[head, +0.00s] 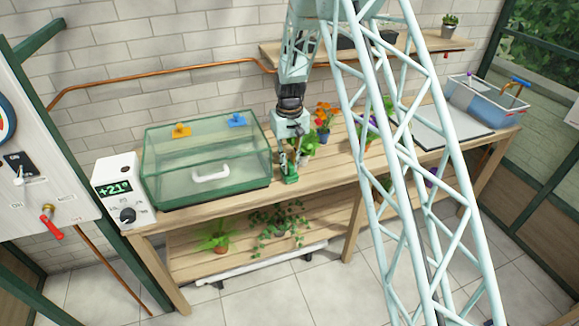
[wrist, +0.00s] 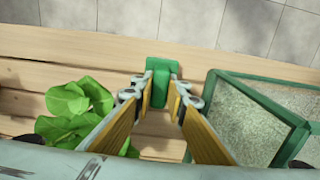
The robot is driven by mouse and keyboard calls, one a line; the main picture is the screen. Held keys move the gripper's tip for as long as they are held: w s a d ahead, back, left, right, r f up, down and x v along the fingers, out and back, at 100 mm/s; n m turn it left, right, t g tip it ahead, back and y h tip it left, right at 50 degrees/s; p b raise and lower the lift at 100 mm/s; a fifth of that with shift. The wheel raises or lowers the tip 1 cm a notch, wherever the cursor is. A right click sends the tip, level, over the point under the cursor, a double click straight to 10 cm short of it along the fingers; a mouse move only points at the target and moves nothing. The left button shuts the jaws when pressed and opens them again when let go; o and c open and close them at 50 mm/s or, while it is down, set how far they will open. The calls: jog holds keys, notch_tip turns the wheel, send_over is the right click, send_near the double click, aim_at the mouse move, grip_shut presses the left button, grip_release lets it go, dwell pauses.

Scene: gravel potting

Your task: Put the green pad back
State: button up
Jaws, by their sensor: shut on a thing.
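The green pad (head: 291,179) is at the tip of my gripper (head: 290,168), low over the bench between the propagator box and a leafy potted plant. In the wrist view the green pad (wrist: 161,65) shows between the two fingertips of my gripper (wrist: 161,87), which are shut on it. Its far end sticks out past the fingertips, near the front edge of the bench. I cannot tell whether the pad touches the bench top.
The green-framed propagator box (head: 205,160) stands close on the left in the head view and on the right in the wrist view (wrist: 262,120). A leafy plant (wrist: 78,105) is close on the other side. A control box (head: 124,190) stands at the bench's left end.

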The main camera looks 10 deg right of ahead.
jog(key=shift+f, duration=0.1)
jog(key=o, duration=0.9)
notch_tip(320, 180, up, 12)
jog(key=shift+r+p, duration=0.15)
jog(key=shift+p, duration=0.45)
dwell(0.9)
